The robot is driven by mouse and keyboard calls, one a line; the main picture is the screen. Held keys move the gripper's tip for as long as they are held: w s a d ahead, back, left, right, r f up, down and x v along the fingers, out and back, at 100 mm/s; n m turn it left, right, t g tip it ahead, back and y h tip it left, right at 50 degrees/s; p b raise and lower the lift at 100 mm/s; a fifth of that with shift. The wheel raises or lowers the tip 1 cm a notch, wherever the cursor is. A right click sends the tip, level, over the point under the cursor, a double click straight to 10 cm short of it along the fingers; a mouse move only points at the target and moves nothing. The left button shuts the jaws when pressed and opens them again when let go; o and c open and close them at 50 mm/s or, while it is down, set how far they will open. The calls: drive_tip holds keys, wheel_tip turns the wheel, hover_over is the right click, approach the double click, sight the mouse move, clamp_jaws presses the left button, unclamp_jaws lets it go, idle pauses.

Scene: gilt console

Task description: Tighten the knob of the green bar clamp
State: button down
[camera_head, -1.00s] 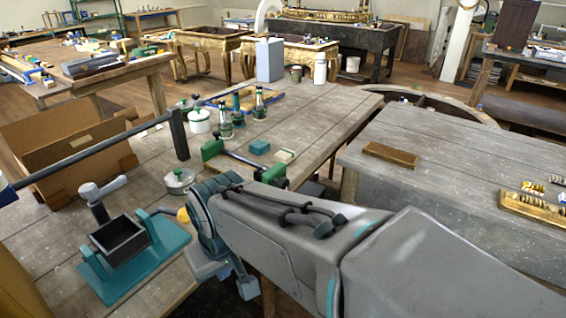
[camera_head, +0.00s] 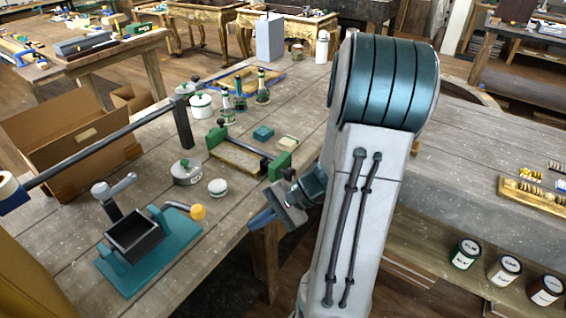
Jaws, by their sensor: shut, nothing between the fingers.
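The green bar clamp lies near the right edge of the wooden bench, with one green jaw (camera_head: 216,136) at the left, a dark bar (camera_head: 247,146) and another green jaw (camera_head: 279,166) at the right. A flat tan board (camera_head: 236,158) lies between the jaws. My arm rises at the right and hides part of the bench's far right side.
A teal vise (camera_head: 185,240) with a yellow-ended handle and a round lidded tin (camera_head: 187,171) stand left of my gripper. A small white jar (camera_head: 217,187) is near the clamp. Green-and-dark bottles (camera_head: 226,108) stand behind. A cardboard box (camera_head: 60,150) is at left.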

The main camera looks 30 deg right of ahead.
drive_tip(key=w+d+m+t+p, duration=0.2)
drive_tip(key=d+m+t, duration=0.5)
drive_tip(key=d, duration=0.3)
drive_tip(key=m+t+h, duration=0.4)
drive_tip(key=m+t, duration=0.1)
drive_tip(key=t, duration=0.1)
approach(293, 179)
drive_tip(key=a+r, duration=0.3)
drive_tip(key=r, duration=0.1)
drive_tip(key=shift+f+x, duration=0.15)
drive_tip(key=shift+x, duration=1.55)
drive_tip(key=shift+f+x, duration=0.2)
drive_tip(key=shift+x, duration=1.5)
drive_tip(key=shift+d+f, duration=0.1)
drive_tip(key=shift+f, duration=0.05)
